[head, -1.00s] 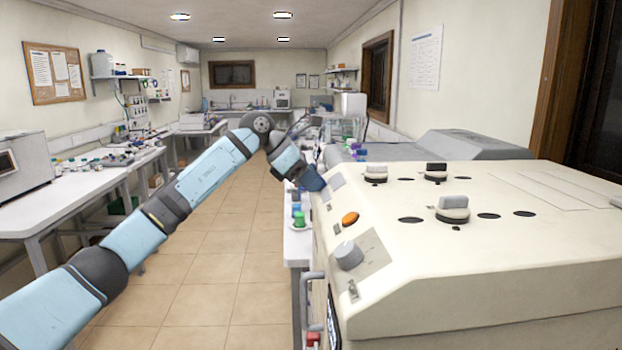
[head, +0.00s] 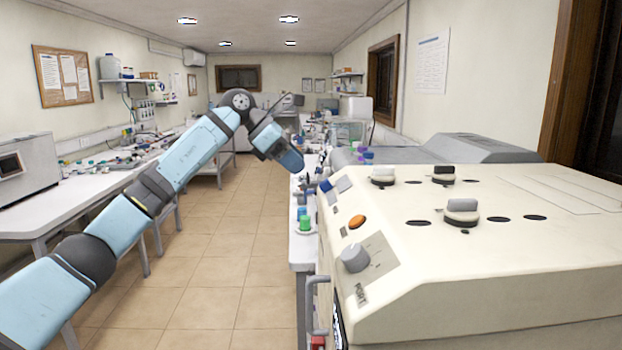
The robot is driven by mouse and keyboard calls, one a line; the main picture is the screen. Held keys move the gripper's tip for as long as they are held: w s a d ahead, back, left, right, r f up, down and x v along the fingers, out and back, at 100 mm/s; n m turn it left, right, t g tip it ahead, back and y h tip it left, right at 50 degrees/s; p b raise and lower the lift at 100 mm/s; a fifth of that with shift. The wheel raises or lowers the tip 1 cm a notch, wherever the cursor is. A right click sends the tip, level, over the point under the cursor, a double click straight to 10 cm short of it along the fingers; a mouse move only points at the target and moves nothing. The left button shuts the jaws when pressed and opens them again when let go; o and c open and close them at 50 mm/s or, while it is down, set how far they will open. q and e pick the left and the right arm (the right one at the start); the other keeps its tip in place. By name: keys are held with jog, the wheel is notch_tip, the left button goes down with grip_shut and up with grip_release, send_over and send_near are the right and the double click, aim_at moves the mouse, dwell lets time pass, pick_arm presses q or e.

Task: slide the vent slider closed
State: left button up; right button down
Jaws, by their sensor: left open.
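The cream tester (head: 500,255) fills the right of the head view. I cannot clearly make out which part is the vent slider. A small blue piece (head: 325,186) sits at the far left end of its sloped front panel, beside a grey square (head: 344,184). My left arm comes in from the left, and its wrist hangs above and left of that end. My left gripper (head: 307,184) is small and hard to separate from the clutter behind; it appears apart from the panel, and I see nothing held. My right gripper is not in view.
The panel also has an orange button (head: 357,221) and a grey knob (head: 355,257). Several lids and dark holes are on the tester's top. A bench with green and blue caps (head: 305,222) stands behind its left side. The tiled floor (head: 215,255) is clear.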

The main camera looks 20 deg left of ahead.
pick_arm(q)
jog(key=v, duration=0.7)
dwell(0.4)
